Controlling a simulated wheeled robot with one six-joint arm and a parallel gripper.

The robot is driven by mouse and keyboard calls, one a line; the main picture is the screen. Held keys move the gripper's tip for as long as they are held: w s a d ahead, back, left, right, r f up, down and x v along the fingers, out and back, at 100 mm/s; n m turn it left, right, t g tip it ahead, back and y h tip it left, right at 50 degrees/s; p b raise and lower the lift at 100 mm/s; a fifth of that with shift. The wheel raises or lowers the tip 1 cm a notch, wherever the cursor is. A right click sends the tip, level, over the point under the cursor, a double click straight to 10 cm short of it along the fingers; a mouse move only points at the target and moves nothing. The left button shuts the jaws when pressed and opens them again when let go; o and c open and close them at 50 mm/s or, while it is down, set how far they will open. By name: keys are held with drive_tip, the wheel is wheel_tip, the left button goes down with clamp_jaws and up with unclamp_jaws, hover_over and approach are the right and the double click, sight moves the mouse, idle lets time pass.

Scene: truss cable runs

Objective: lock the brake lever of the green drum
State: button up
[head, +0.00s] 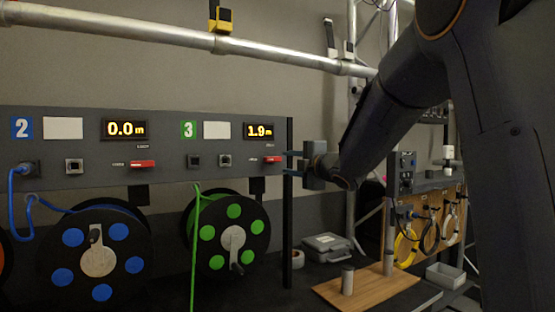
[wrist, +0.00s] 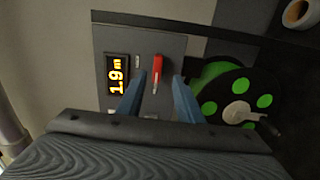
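The green drum (head: 211,240) hangs below the panel in the head view, black with green discs; it also shows at the right in the wrist view (wrist: 235,97). Its brake lever (head: 272,159) is a short red handle lying level on the panel, under the display reading 1.9 m. My gripper (head: 287,163) is at the panel's right end, fingers pointing left at the lever. In the wrist view the blue fingers are apart, with the red lever (wrist: 157,72) between them near the tips. I cannot tell whether either finger touches it. The gripper is open.
The blue drum (head: 97,258) hangs to the left, with its own level red lever (head: 142,164) under a 0.0 m display. A green cable (head: 194,250) hangs down before the green drum. A dark post (head: 288,215) stands at the panel's right end. A grey case (head: 327,246) lies lower right.

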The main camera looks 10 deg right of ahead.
sight(276, 160)
drive_tip(key=x, duration=0.2)
drive_tip(key=p+x, duration=0.1)
drive_tip(key=x, duration=0.2)
drive_tip(key=p+x, duration=0.1)
drive_tip(key=x, duration=0.1)
drive_tip(key=shift+w+a+r, duration=0.25)
drive_tip(key=shift+w, duration=0.1)
clamp_jaws()
